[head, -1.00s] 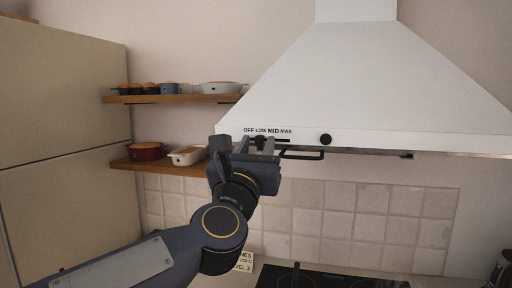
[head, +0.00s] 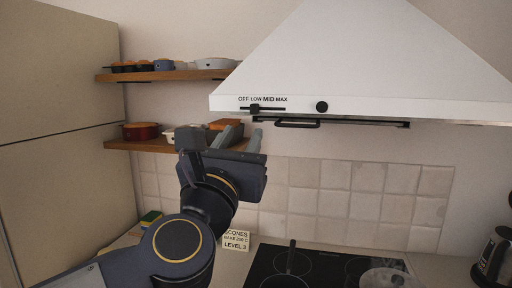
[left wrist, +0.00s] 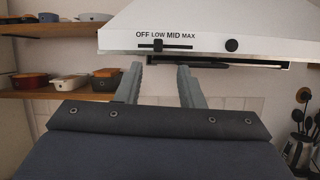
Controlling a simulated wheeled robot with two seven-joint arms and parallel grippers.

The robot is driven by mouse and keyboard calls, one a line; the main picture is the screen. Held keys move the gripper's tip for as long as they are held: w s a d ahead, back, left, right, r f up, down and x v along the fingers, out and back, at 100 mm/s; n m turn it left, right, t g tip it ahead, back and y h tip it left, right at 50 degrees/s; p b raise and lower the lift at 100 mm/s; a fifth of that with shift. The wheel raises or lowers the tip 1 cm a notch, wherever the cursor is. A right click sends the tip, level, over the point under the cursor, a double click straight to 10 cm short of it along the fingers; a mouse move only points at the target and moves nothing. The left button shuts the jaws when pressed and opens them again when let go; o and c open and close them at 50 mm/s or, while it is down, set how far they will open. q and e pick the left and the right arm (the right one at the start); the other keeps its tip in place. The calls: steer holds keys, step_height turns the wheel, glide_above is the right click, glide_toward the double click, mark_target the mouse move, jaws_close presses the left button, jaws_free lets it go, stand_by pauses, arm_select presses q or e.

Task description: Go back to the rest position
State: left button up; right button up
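My left gripper (head: 243,138) is raised in front of the wall, below and a little left of the white range hood's control strip. Its two grey fingers are apart with nothing between them, as the left wrist view (left wrist: 160,78) also shows. The hood (head: 350,70) carries a black slider (head: 254,107) under the words OFF LOW MID MAX, with its knob at about LOW. The slider also shows in the left wrist view (left wrist: 158,44). The fingers are apart from the hood. My right gripper is not in view.
Two wooden shelves with bakeware, an upper (head: 165,75) and a lower (head: 135,145), are at left beside a tall cabinet (head: 60,130). A handle (head: 297,123) hangs under the hood.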

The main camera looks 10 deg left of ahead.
arm_select(q)
steer(key=s+a+f+m+g+h, duration=0.2)
steer(key=s+f+m+g+h, duration=0.15)
steer(key=f+m, duration=0.8)
steer(key=s+a+f+m+g+h, duration=0.1)
steer(key=s+f+m+g+h, duration=0.3)
steer(key=f+m, duration=0.75)
steer(key=s+a+f+m+g+y, duration=0.2)
steer(key=s+f+m+g, duration=0.2)
steer(key=f, duration=0.5)
steer(key=s+a+f+m+g+y, duration=0.3)
steer(key=s+f+m+g, duration=0.2)
steer(key=s+f, duration=0.3)
step_height(320, 180, down, 2)
steer(key=shift+s+a+f+m, duration=0.15)
steer(key=shift+s+m, duration=0.25)
steer(key=shift+m, duration=0.1)
